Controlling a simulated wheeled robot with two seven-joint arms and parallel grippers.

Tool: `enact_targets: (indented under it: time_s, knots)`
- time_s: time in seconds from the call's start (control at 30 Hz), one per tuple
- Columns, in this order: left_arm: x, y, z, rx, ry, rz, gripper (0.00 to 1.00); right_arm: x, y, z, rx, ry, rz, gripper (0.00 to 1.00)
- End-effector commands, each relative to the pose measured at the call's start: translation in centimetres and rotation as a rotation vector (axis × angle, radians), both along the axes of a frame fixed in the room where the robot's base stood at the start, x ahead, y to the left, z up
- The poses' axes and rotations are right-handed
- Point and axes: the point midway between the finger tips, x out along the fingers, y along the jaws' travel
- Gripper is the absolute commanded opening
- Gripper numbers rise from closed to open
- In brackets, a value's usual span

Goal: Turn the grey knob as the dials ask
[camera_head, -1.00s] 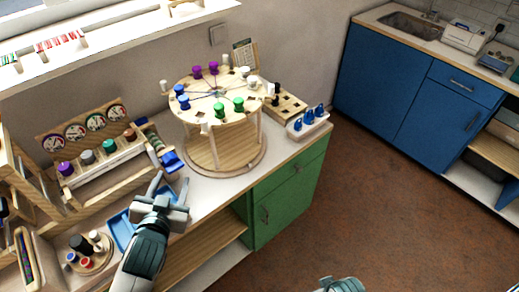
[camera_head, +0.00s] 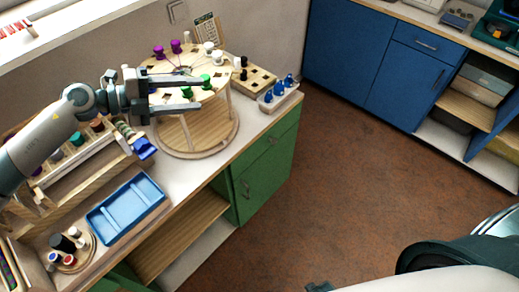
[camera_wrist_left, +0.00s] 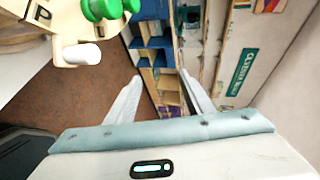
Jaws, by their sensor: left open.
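The knob rack (camera_head: 75,175) stands at the left in the head view, partly behind my left arm. A greyish knob (camera_head: 57,154) shows at the arm's edge, between a purple knob (camera_head: 36,170) and a teal knob (camera_head: 76,139). A brown knob (camera_head: 97,125) is at the right end. The dials above the knobs are hidden by my arm. My left gripper (camera_head: 201,93) is open, fingers pointing right over the round bead stand, away from the knobs. In the left wrist view its fingers (camera_wrist_left: 160,78) are apart with nothing between them. My right gripper does not show.
The round bead stand (camera_head: 195,140) has purple, green and white pegs on top. A blue tray (camera_head: 118,212) lies in front of the rack. A holder with blue pieces (camera_head: 280,92) stands at the counter's right end. The floor (camera_head: 345,170) is clear.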

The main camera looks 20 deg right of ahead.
Motion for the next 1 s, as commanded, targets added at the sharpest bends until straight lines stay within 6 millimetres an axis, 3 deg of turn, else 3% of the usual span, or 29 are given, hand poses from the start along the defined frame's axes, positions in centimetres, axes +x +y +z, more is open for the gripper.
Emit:
enact_targets:
  time_s: [0.17, 0.27, 0.4, 0.5, 0.6, 0.7, 0.77, 1.0]
  knots:
    - [3.2, 8.6, -2.0, 0.378, -0.007, -0.044, 0.47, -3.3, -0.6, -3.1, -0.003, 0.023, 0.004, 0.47]
    - [4.8, 15.2, -2.2, 0.593, 0.025, -0.028, 0.47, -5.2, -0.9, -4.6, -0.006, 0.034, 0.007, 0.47]
    - [6.4, 25.5, -0.6, 0.876, 0.103, 0.043, 0.47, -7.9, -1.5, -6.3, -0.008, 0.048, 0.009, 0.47]
    - [6.6, 32.0, 1.3, 1.034, 0.171, 0.108, 0.47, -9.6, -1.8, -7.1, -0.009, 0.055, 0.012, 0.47]
    - [6.2, 37.0, 3.3, 1.147, 0.236, 0.169, 0.47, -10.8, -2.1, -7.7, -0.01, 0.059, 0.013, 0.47]
    - [5.8, 40.2, 4.7, 1.215, 0.282, 0.213, 0.47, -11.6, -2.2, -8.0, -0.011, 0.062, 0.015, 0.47]
    - [5.5, 41.4, 5.2, 1.24, 0.301, 0.229, 0.47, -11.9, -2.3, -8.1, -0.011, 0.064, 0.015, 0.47]
    - [5.3, 42.1, 5.6, 1.258, 0.314, 0.239, 0.47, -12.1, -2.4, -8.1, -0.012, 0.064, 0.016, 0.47]
